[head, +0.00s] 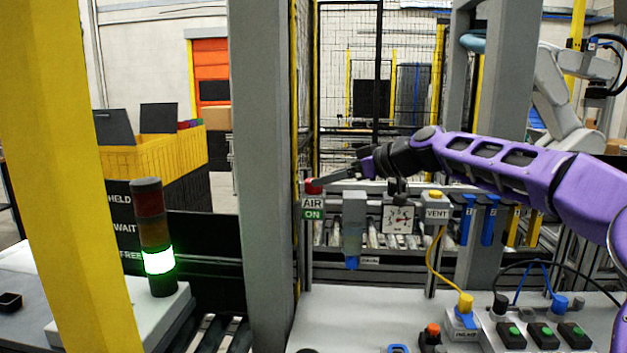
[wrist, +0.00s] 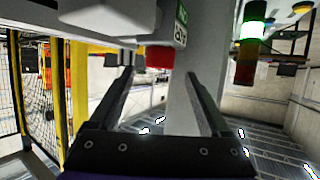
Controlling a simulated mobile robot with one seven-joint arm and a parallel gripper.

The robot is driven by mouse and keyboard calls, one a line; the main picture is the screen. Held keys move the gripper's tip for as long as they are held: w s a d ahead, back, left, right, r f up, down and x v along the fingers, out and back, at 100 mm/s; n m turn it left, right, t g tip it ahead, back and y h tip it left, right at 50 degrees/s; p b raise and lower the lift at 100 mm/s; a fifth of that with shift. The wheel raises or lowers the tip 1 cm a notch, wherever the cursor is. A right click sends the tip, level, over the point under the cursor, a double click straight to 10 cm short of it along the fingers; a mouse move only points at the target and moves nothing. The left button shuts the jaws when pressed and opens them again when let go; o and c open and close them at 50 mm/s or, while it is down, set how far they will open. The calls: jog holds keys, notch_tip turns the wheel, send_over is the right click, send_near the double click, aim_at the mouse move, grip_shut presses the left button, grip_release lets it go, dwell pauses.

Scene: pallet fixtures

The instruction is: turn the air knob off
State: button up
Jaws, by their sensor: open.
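The air knob (head: 313,187) is red and sits on top of a post above a sign reading AIR, with a green ON label (head: 313,214) below. In the wrist view the red knob (wrist: 159,57) shows between and beyond my two fingers, near the upper middle. My gripper (head: 318,182) reaches in from the right with its fingertips at the knob in the head view. In the wrist view the gripper (wrist: 160,80) is open, with a gap on both sides of the knob. Contact cannot be told.
A pressure gauge (head: 399,219) and a VENT valve (head: 436,208) with a yellow knob stand right of the air post. A thick grey column (head: 262,170) rises close to the left. A stack light (head: 154,240) glows green further left. The grey bench (head: 350,315) lies below.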

aim_at(309, 189)
jog(key=x, duration=0.5)
jog(key=shift+w+a+f+p, duration=0.15)
jog(key=shift+w+a+p, duration=0.05)
jog(key=shift+a+p, duration=0.15)
jog(key=shift+c, duration=0.3)
grip_shut()
